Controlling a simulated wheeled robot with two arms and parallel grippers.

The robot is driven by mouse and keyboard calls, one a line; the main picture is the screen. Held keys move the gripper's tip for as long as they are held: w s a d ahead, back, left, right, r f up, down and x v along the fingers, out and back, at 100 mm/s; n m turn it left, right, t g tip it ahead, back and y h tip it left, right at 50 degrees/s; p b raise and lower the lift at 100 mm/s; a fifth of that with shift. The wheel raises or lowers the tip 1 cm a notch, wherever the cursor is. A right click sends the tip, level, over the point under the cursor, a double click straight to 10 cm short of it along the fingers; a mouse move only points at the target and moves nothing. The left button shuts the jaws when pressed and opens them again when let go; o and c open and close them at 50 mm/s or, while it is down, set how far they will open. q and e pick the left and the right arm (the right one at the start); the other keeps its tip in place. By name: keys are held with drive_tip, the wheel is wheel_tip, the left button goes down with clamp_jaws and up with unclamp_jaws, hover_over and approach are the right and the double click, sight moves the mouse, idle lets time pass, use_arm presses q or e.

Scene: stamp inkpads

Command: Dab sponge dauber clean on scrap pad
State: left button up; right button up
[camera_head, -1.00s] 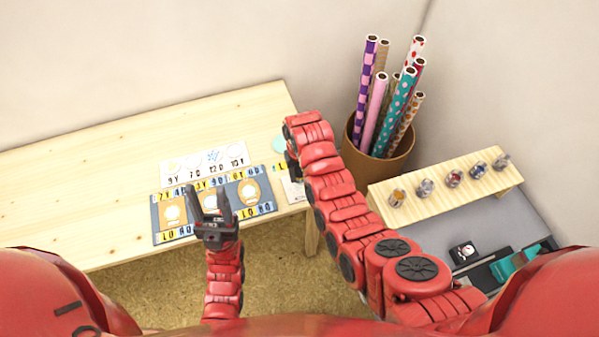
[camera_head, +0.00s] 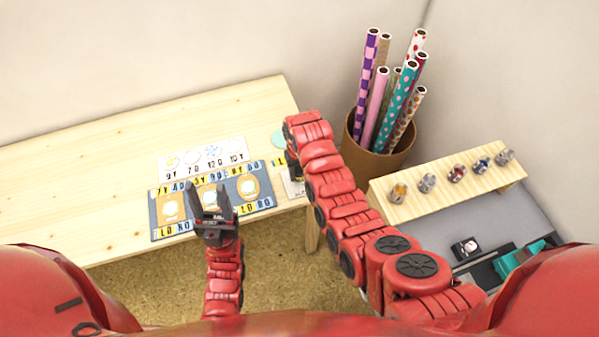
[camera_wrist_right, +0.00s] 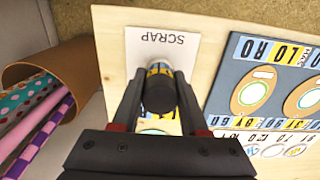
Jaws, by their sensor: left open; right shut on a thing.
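The white scrap pad (camera_wrist_right: 137,44), printed SCRAP, lies near the table's end in the right wrist view. My right gripper (camera_wrist_right: 158,92) is shut on the sponge dauber (camera_wrist_right: 158,97), a dark-topped cylinder with a yellow and white banded part. The dauber stands over the scrap pad; I cannot tell whether its tip touches it. In the head view my right arm hides the dauber and most of the scrap pad (camera_head: 292,184). My left gripper (camera_head: 212,192) is open and empty, over the front of the blue-grey mat (camera_head: 234,205).
The mat holds cards with yellow and blue labels. A white chart (camera_head: 203,157) lies behind it. A brown bin (camera_head: 380,146) of patterned rolls stands right of the table. A wooden rack (camera_head: 447,188) with several small jars is at the right. The table's left side is clear.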

sight(300, 169)
drive_tip(key=shift+f+b, duration=0.4)
drive_tip(key=shift+f, duration=0.1)
idle(1.2)
drive_tip(key=shift+r, duration=0.1)
drive_tip(key=shift+r, duration=0.5)
idle(0.5)
drive_tip(key=shift+r+p, duration=1.1)
drive_tip(key=shift+r, duration=1.15)
